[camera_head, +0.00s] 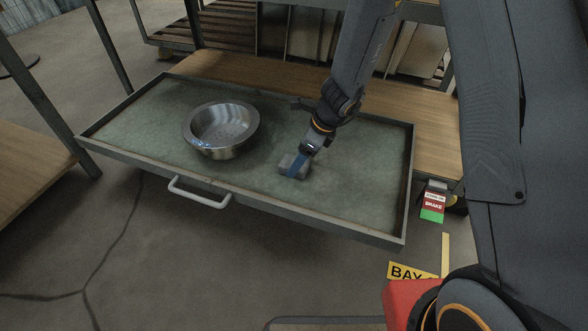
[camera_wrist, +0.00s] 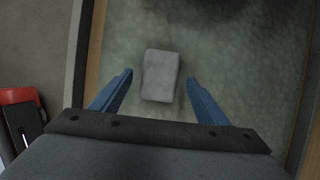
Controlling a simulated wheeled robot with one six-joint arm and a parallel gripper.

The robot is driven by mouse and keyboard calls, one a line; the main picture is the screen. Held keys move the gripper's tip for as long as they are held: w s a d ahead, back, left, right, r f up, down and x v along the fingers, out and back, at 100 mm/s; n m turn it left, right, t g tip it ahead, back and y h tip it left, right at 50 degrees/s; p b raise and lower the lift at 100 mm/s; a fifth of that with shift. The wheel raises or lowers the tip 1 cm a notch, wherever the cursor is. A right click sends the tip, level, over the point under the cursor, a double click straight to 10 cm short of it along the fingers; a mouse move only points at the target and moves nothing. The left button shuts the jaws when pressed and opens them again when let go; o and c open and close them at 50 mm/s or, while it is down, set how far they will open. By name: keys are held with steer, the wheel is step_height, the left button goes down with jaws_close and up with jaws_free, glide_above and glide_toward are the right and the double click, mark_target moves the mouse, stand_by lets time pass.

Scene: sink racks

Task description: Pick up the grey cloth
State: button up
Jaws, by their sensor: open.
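The grey cloth (camera_wrist: 160,75) is a small folded block lying on the green-grey surface of the drawer tray. In the wrist view it lies ahead of and between the lines of my two blue fingers. My gripper (camera_wrist: 158,92) is open, with one finger on each side and clear space between each and the cloth. The exact height of the fingers above the tray is hard to tell.
A round metal bowl (camera_head: 222,128) stands on the tray to the left of the cloth. The pulled-out tray has a raised metal rim (camera_head: 290,212) and a white front handle (camera_head: 200,193). Bare tray surface surrounds the cloth. A red and green brake tag (camera_head: 433,203) hangs off the right side.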

steer(key=b+x, duration=0.1)
steer(key=x, duration=0.1)
steer(key=shift+a+f, duration=0.1)
steer(key=shift+f, duration=0.3)
steer(key=c, duration=1.1)
steer(key=shift+r, duration=0.1)
step_height(320, 180, up, 10)
steer(key=p, duration=0.6)
steer(key=shift+o, duration=0.9)
steer(key=shift+c, duration=0.6)
